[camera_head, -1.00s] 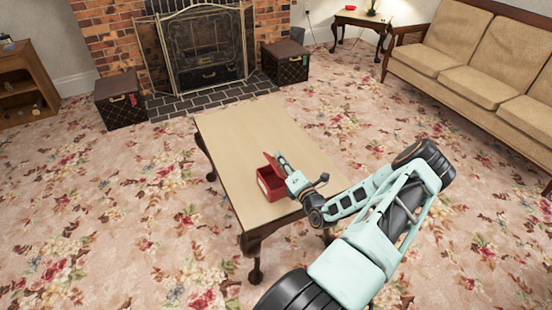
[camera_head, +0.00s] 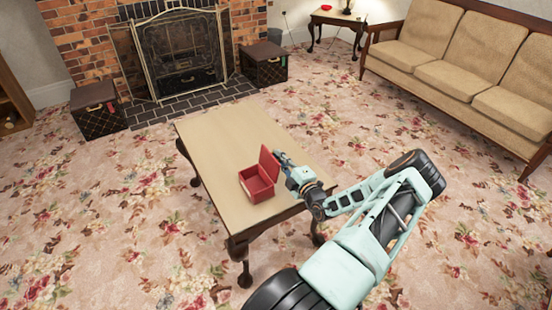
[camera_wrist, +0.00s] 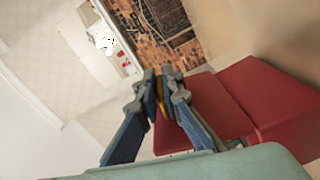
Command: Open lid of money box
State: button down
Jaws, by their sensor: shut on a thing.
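The red money box (camera_head: 257,186) sits on the wooden table with its lid (camera_head: 270,163) standing up steeply along its right side. The open front and inside of the box face me. My gripper (camera_head: 283,160) is at the lid's right side, its tips partly hidden behind the lid. In the wrist view my gripper's (camera_wrist: 161,78) fingers are close together and shut on the edge of the red lid (camera_wrist: 198,100). The box body (camera_wrist: 265,95) shows to the right there. The exact contact at the tips is hard to see.
The wooden table (camera_head: 215,140) is bare apart from the box. Dark trunks (camera_head: 262,64) (camera_head: 97,105) flank the brick fireplace (camera_head: 80,30). A tan sofa (camera_head: 455,70) stands at the right. Open flowered carpet (camera_head: 130,200) surrounds the table.

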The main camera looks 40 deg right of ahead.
jog(key=shift+d+f, duration=0.15)
jog(key=shift+d, duration=0.15)
dwell(0.4)
jog(key=c, duration=2.1)
grip_release()
jog(key=shift+s, duration=0.1)
jog(key=v, duration=1.2)
